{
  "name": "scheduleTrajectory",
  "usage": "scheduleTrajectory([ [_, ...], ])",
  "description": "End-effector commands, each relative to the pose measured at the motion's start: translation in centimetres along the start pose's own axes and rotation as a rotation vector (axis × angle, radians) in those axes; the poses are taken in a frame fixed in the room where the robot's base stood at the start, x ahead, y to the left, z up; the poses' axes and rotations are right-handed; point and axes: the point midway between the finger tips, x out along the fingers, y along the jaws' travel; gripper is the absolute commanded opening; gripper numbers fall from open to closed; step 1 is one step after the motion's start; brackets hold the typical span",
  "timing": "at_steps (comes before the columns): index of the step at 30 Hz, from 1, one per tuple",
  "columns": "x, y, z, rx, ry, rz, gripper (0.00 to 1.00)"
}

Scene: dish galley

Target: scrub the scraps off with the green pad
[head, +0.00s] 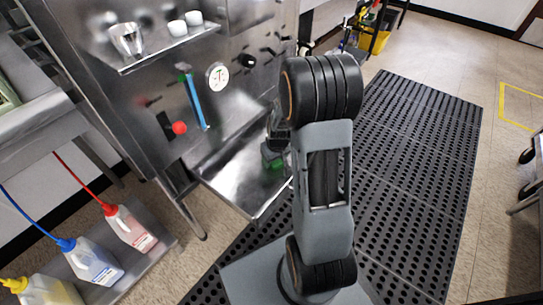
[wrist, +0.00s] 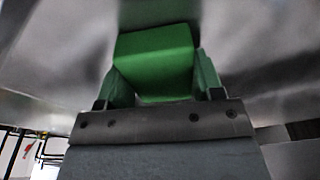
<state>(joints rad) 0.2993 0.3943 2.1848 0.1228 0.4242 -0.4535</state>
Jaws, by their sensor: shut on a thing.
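My gripper (head: 273,152) is over the steel ledge of the machine, partly hidden behind my own arm. In the wrist view, my gripper (wrist: 160,88) is shut on the green pad (wrist: 154,55), which fills the space between its fingers. The green pad also shows in the head view as a small green patch (head: 274,164) low at the gripper, close to the ledge. I cannot tell whether the pad touches the metal. No scraps can be made out in either view.
The steel ledge (head: 232,182) is bare to the left of the gripper. Above it are a blue handle (head: 195,100), a red knob (head: 179,128) and a gauge (head: 217,77). A shelf (head: 165,50) holds white cups. Jugs (head: 130,228) stand at lower left. A black mat (head: 420,150) covers the floor.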

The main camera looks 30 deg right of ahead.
Motion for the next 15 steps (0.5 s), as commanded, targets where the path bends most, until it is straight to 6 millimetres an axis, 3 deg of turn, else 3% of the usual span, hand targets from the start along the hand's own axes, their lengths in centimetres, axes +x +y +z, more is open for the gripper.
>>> scheduleTrajectory([
  [15,-0.1,-3.0,1.2,-0.002,-0.005,-0.002,0.42],
])
